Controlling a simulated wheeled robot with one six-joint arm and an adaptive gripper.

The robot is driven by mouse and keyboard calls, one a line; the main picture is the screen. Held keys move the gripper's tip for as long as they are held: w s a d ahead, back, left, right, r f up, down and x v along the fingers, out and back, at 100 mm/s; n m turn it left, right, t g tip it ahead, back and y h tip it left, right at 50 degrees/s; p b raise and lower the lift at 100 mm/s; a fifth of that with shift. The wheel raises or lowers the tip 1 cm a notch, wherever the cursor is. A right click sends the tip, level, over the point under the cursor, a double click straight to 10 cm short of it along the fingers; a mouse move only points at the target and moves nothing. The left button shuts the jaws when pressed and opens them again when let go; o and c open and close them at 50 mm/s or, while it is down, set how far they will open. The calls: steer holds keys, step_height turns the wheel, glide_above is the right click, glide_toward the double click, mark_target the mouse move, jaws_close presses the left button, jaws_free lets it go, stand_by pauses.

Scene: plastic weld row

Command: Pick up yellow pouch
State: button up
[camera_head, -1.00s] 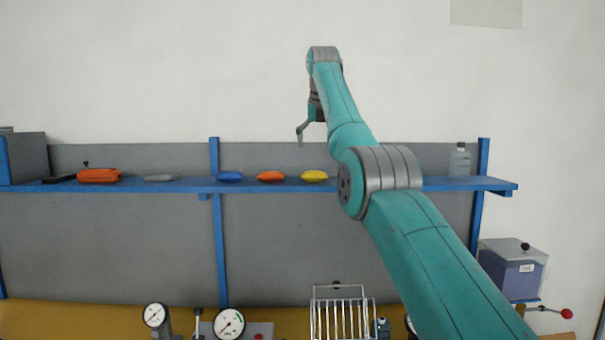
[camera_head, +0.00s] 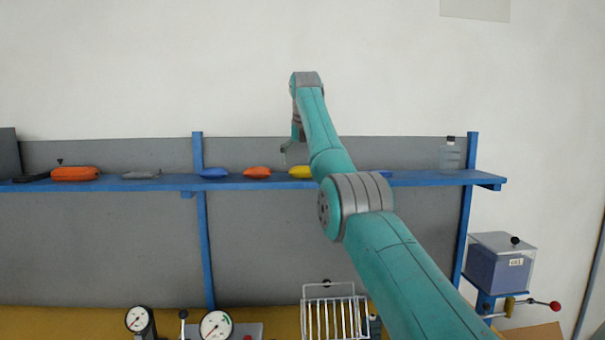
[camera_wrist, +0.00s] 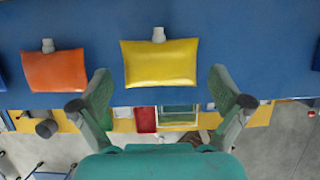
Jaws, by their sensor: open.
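The yellow pouch (camera_wrist: 160,64) lies flat on the blue shelf, its pale spout pointing to the top of the wrist view. In the head view the yellow pouch (camera_head: 301,172) is partly covered by my arm. My gripper (camera_wrist: 160,100) is open and empty, its two fingers spread wider than the pouch. The pouch shows ahead of the fingertips, between their lines, and no contact shows. In the head view my gripper (camera_head: 284,151) hangs just above the shelf, by the pouch's left side.
An orange pouch (camera_wrist: 55,71) lies left of the yellow one with a clear gap. A blue pouch (camera_head: 214,173) lies farther left on the blue shelf (camera_head: 400,179). A clear bottle (camera_head: 450,156) stands at the shelf's right end. A grey panel (camera_head: 100,240) is behind.

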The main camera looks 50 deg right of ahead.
steer(key=x, duration=0.3)
steer(key=c, duration=0.7)
steer(key=shift+o, duration=0.2)
steer(key=shift+a+r, duration=0.1)
steer(key=shift+r, duration=0.05)
